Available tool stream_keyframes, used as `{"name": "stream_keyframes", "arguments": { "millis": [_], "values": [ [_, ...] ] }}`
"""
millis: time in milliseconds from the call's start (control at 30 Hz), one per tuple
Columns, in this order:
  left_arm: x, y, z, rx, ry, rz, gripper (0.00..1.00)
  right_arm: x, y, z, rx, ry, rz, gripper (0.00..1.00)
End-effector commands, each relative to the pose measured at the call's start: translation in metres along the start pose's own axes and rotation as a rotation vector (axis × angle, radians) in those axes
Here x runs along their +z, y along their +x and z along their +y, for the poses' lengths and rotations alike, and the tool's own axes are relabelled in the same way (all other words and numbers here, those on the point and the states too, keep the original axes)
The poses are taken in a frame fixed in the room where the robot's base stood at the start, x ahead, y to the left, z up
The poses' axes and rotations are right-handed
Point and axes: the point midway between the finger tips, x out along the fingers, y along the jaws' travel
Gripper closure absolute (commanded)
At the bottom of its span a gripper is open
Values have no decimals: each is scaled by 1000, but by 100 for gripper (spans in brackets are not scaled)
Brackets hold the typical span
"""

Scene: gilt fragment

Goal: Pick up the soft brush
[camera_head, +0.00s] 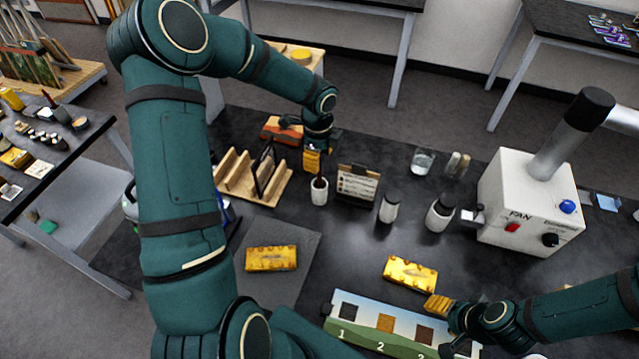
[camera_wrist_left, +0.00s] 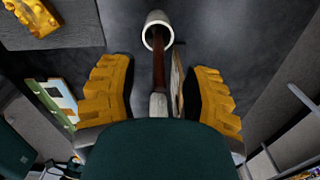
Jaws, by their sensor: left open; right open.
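The soft brush (camera_wrist_left: 159,72), with a brown handle and a pale end, stands in a white cup (camera_head: 320,192); the cup also shows in the left wrist view (camera_wrist_left: 157,29). My left gripper (camera_head: 312,161) is above and behind the cup. In the left wrist view its yellow fingers (camera_wrist_left: 161,98) are spread on either side of the brush, with clear gaps, not gripping it. The brush's near end reaches close to my palm. In the head view the gripper mostly hides the brush. My right gripper (camera_head: 447,322) is open over the numbered board, apart from the brush.
A small sign (camera_head: 357,184) stands just right of the cup, and a wooden rack (camera_head: 240,180) to its left. Bottles (camera_head: 389,207), a glass (camera_head: 422,161) and a white fan unit (camera_head: 525,205) are further right. Gilt fragments (camera_head: 271,258) (camera_head: 410,273) and a numbered board (camera_head: 360,322) lie in front.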

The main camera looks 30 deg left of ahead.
Motion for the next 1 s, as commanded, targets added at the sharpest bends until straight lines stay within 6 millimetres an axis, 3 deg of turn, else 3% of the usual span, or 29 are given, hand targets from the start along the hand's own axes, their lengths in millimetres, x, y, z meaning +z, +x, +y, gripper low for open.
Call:
{"name": "stream_keyframes", "arguments": {
  "millis": [200,500,533,667,1000],
  "values": [
    [-1,28,2,2,0,0,52,0,0,0,0,0,0,45],
    [-1,32,2,0,0,-1,52,0,0,0,0,0,0,45],
    [-1,32,2,0,0,-1,56,0,0,0,0,0,0,45],
    [-1,32,2,0,0,-1,100,0,0,0,0,0,0,45],
    [-1,32,2,0,0,-1,100,0,0,0,0,0,0,45]
  ]
}}
